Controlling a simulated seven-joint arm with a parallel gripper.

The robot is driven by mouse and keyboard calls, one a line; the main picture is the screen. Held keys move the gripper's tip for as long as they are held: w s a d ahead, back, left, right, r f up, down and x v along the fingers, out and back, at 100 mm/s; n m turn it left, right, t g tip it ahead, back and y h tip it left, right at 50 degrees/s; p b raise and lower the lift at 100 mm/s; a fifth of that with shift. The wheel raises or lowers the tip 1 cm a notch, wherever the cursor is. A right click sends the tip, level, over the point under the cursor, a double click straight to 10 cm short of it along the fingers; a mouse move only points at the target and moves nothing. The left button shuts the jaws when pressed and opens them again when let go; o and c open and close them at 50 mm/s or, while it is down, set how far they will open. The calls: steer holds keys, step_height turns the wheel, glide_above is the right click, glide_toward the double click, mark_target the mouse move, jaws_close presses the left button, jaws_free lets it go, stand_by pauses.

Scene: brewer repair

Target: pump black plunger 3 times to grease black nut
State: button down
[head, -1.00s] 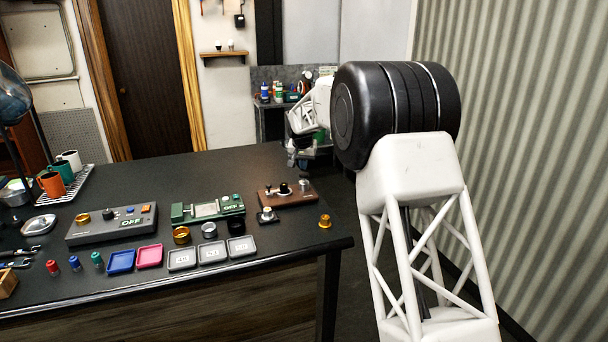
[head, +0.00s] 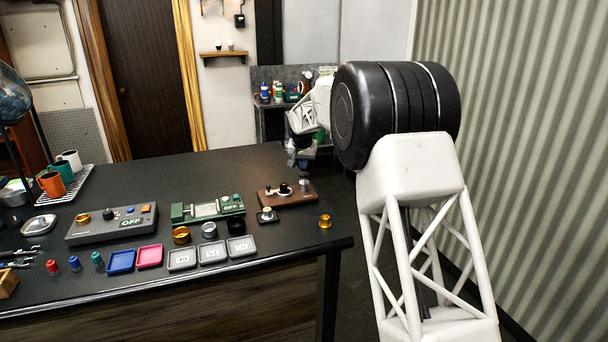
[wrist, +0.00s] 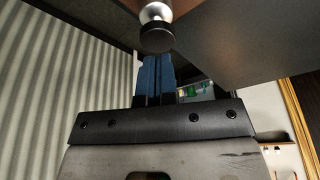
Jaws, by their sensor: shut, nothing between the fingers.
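The brown wooden device (head: 270,196) stands near the bench's right end, with a black knob in its middle and a taller knob at its right end. In the wrist view a round black plunger cap (wrist: 157,39) on a silver stem shows just beyond my fingertips. My gripper (wrist: 156,62) is shut and empty, its blue fingers close to that cap; I cannot tell whether they touch it. In the head view my gripper (head: 299,163) is above the device's right end, partly hidden by my arm. A black ring (head: 236,225), apparently the nut, sits beside silver and gold rings.
A grey control box (head: 112,224) and a green device (head: 208,208) stand left of the brown device. Grey trays (head: 212,252) lie along the front, and a gold part (head: 325,221) sits near the right edge. The bench's back area is clear.

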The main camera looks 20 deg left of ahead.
mark_target(304, 173)
steer(key=shift+f, duration=1.6)
stand_by(1.3)
steer(key=shift+r, duration=2.75)
steer(key=shift+r, duration=0.1)
steer(key=shift+r, duration=2.9)
steer(key=shift+f+n, duration=0.1)
steer(key=shift+n, duration=0.2)
steer(key=shift+d+f+n+g+y, duration=0.15)
steer(key=shift+f+n+y, duration=0.25)
steer(key=shift+n, duration=0.95)
steer(key=shift+a+f+n+g+y, duration=0.1)
steer(key=shift+f+n+g+y, duration=0.25)
steer(key=shift+n, duration=1)
